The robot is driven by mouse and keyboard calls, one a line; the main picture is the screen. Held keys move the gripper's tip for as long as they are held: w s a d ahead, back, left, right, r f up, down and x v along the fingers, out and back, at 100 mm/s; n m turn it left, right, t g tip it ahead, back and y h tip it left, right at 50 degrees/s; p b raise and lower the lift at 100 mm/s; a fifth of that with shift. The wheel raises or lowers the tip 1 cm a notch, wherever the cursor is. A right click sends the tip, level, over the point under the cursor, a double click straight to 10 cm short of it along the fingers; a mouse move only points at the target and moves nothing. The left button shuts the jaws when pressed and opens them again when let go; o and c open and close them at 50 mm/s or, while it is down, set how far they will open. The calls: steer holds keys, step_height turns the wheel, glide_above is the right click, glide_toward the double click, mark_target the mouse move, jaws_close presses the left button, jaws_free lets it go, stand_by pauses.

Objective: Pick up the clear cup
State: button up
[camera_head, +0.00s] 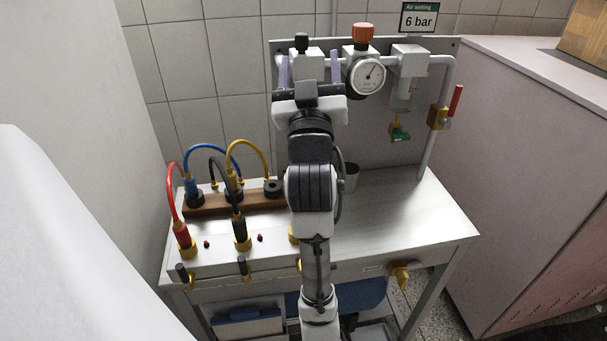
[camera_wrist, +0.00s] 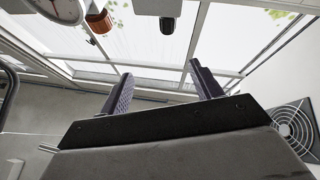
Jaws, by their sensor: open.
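A see-through bowl (camera_head: 403,95) hangs under the grey block at the right of the air line on the back panel; it is the clear cup-shaped thing I see. A small grey cup or bucket (camera_head: 350,177) stands on the bench, partly hidden behind my arm; I cannot tell if it is clear. My gripper (camera_head: 309,70) is raised in front of the panel, left of the gauge and apart from both. Its two fingers are spread with nothing between them, as the wrist view (camera_wrist: 161,75) also shows.
A round gauge (camera_head: 368,75) with an orange knob (camera_head: 362,33) sits between my gripper and the bowl. A red-handled valve (camera_head: 438,117) is to the bowl's right. Coloured hoses on a wooden block (camera_head: 200,207) fill the bench's left. The bench's right top (camera_head: 415,215) is clear.

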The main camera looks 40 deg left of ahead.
steer(key=w+d+f+m+g+h+p, duration=0.25)
steer(key=w+f+g+h, duration=0.25)
steer(key=w+f+h, duration=0.5)
steer(key=s+a+f+g+h+p, duration=0.1)
steer(key=s+a+f+g, duration=0.25)
steer(key=f, duration=0.35)
steer(key=s+a+f+g, duration=0.2)
steer(key=s+f+g, duration=0.25)
steer(key=f, duration=0.25)
steer(key=b+x, duration=0.3)
steer(key=x, duration=0.4)
steer(key=shift+w+f, duration=0.15)
steer(key=shift+w, duration=0.1)
steer(key=shift+p+x, duration=0.4)
steer(key=shift+x, duration=2.6)
steer(key=shift+c, duration=0.4)
steer(key=c, duration=0.6)
